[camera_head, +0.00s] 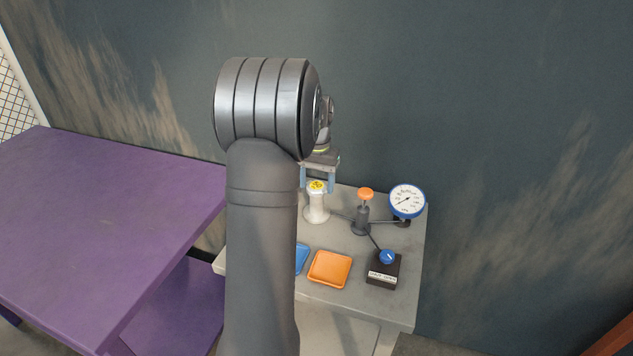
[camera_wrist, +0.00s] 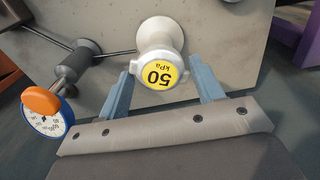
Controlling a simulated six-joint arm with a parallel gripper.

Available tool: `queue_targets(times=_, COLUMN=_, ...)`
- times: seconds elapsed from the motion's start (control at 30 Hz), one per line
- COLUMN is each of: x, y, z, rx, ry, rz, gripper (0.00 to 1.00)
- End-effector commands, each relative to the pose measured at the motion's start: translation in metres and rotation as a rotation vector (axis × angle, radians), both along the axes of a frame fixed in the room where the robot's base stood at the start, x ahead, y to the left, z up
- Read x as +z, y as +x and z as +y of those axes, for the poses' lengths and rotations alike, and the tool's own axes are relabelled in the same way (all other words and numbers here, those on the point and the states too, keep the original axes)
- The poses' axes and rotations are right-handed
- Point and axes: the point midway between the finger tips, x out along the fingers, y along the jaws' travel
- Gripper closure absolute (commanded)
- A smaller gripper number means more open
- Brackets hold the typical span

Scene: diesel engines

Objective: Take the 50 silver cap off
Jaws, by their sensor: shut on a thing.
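In the head view my gripper (camera_head: 318,186) comes down from above the post. I cannot tell whether there is any gap between cap and post.
To the right stand an orange-topped valve (camera_head: 365,194), a blue-rimmed gauge (camera_head: 407,201) and a black box with a blue knob (camera_head: 387,258). An orange tray (camera_head: 330,268) and a partly hidden blue tray (camera_head: 301,259) lie in front on the grey bench (camera_head: 345,304). A purple table (camera_head: 100,220) is at left.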

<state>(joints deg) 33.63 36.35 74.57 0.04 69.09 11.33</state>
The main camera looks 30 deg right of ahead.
Motion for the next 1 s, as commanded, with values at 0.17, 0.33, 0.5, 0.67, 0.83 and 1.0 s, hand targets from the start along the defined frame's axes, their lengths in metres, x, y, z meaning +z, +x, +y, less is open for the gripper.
queue_targets(times=0.17, x=-0.0009, y=0.0003, z=0.0004, rx=0.075, ry=0.001, rz=-0.001, gripper=0.86)
queue_targets(times=0.33, x=-0.0008, y=0.0003, z=0.0006, rx=0.271, ry=0.001, rz=0.0, gripper=0.86)
queue_targets(times=0.5, x=-0.0006, y=0.0002, z=0.0008, rx=0.464, ry=0.002, rz=0.0, gripper=0.86)
queue_targets(times=0.67, x=-0.0002, y=0.0002, z=0.0008, rx=0.458, ry=0.002, rz=0.0, gripper=0.86)
queue_targets(times=0.83, x=0.0021, y=0.0002, z=0.0008, rx=0.456, ry=0.002, rz=0.0, gripper=0.86)
queue_targets(times=1.0, x=0.008, y=0.0006, z=0.0003, rx=0.455, ry=-0.001, rz=-0.001, gripper=0.86)
